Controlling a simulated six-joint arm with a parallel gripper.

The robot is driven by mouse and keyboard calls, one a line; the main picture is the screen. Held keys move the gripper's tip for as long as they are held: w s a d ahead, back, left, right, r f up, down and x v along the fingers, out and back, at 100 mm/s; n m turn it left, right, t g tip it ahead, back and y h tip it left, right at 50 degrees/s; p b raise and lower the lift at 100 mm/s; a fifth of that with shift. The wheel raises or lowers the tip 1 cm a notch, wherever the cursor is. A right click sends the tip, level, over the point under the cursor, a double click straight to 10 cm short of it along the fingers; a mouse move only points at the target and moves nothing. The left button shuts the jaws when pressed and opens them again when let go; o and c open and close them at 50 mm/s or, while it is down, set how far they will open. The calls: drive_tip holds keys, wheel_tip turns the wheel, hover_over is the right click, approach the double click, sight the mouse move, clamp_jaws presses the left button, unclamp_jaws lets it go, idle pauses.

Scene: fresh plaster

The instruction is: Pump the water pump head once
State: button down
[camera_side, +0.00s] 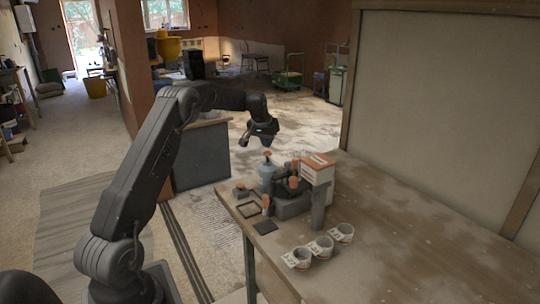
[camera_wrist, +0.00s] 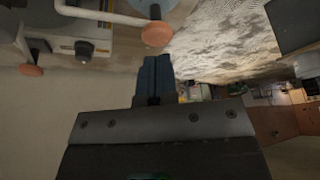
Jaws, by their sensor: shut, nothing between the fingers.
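The water pump is a blue-grey bottle (camera_side: 267,175) with an orange pump head (camera_side: 267,154), upright on the wooden table beside the coffee machine. My gripper (camera_side: 244,141) is above and a little left of the pump head in the side view, apart from it. In the wrist view my gripper's fingers (camera_wrist: 157,60) are together and hold nothing. An orange round knob (camera_wrist: 157,34), which looks like the pump head, appears just beyond the fingertips there. Whether it is directly in line with them in depth is hard to tell.
The coffee machine (camera_side: 317,168), with orange parts, stands right of the bottle. Several white cups (camera_side: 320,246) stand in a row in front of it. The table's right side (camera_side: 430,245) is clear.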

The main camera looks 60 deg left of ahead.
sight(268, 151)
drive_tip(key=shift+f, duration=0.2)
drive_tip(key=shift+f, duration=1.4)
drive_tip(key=shift+r, duration=1.55)
drive_tip(key=shift+r, duration=3)
